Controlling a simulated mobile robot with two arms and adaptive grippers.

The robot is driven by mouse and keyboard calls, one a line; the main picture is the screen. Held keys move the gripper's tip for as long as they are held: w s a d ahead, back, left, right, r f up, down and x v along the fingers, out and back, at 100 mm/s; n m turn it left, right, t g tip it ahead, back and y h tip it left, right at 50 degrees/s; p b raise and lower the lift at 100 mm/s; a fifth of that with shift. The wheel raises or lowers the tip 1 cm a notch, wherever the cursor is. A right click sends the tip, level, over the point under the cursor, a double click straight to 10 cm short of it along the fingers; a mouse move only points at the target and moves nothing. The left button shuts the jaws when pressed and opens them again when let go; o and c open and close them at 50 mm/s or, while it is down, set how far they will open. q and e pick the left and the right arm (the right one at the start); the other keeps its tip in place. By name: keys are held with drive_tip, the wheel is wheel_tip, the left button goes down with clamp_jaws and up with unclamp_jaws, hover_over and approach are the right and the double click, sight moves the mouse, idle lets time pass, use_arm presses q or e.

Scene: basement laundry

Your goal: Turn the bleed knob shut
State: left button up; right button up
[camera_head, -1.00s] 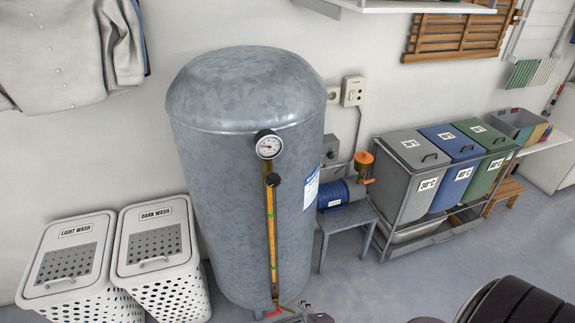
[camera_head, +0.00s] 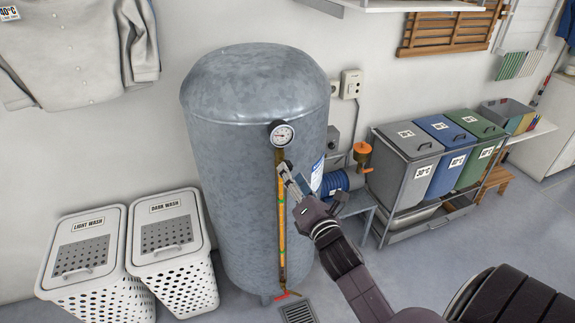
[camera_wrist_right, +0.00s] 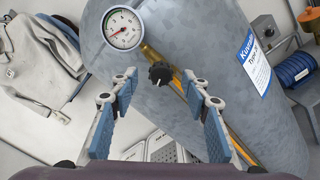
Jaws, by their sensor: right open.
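The black bleed knob (camera_wrist_right: 160,74) sits on the yellow-brown sight tube on the front of the grey tank (camera_head: 232,140), just below the round pressure gauge (camera_head: 283,134). In the right wrist view the gauge (camera_wrist_right: 123,28) is to the upper left of the knob. My right gripper (camera_head: 288,176) is raised in front of the tank at the knob's height and hides most of the knob in the head view. In the right wrist view my right gripper (camera_wrist_right: 158,88) is open, with a blue-padded finger on either side below the knob and nothing between them. My left gripper is out of view.
A red-handled valve (camera_head: 285,294) is at the tube's foot, beside a floor drain (camera_head: 299,312). Light and dark wash hampers (camera_head: 83,262) stand left. A blue motor pump (camera_head: 343,180) and labelled bins (camera_head: 409,153) stand right.

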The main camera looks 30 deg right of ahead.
drive_tip(key=shift+p+x, duration=0.45)
drive_tip(key=shift+x, duration=1.8)
drive_tip(key=shift+f, duration=0.1)
drive_tip(key=c, duration=1.2)
